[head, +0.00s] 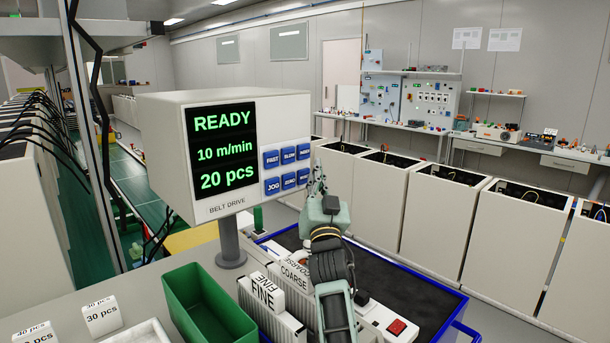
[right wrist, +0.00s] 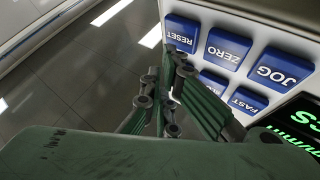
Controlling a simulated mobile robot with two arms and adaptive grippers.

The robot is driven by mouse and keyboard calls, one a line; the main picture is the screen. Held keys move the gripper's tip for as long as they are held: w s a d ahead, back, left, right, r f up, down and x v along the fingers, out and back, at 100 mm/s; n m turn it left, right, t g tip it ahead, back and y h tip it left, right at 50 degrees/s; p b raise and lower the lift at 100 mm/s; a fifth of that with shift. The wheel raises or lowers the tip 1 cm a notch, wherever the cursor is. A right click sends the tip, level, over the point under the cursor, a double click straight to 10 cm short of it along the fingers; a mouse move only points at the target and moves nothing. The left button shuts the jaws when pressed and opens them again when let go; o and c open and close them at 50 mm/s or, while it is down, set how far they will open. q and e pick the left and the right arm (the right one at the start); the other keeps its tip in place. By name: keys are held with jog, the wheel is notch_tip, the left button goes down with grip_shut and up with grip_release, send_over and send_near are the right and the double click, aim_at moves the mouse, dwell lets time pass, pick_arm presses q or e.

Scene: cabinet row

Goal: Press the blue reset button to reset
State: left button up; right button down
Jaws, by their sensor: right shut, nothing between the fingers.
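The control box (head: 165,150) stands on a post and has two rows of blue buttons beside its screen. The blue reset button (right wrist: 180,33) is at the end of the row with the zero button (right wrist: 227,47) and the jog button (right wrist: 282,68). In the head view the reset button (head: 303,176) is at the lower right, partly hidden by my right gripper (head: 318,180). The right gripper is shut and empty, its fingertips (right wrist: 178,60) close to the reset button's edge. I cannot tell whether they touch it. My left gripper is out of view.
The screen (head: 224,150) reads READY, 10 m/min, 20 pcs. Below are a green bin (head: 190,298), a white FINE block (head: 262,293) and a COARSE block (head: 293,277). A blue-rimmed dark tray (head: 420,298) lies at the right. White cabinets (head: 440,215) line the back.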

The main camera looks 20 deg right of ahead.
jog(key=s+p, duration=0.1)
jog(key=s+d+p, duration=0.1)
jog(key=s, duration=0.1)
jog(key=s+p, duration=0.1)
jog(key=shift+s+d+p, duration=0.3)
jog(key=shift+s, duration=0.05)
jog(key=shift+f, duration=0.1)
dwell(0.8)
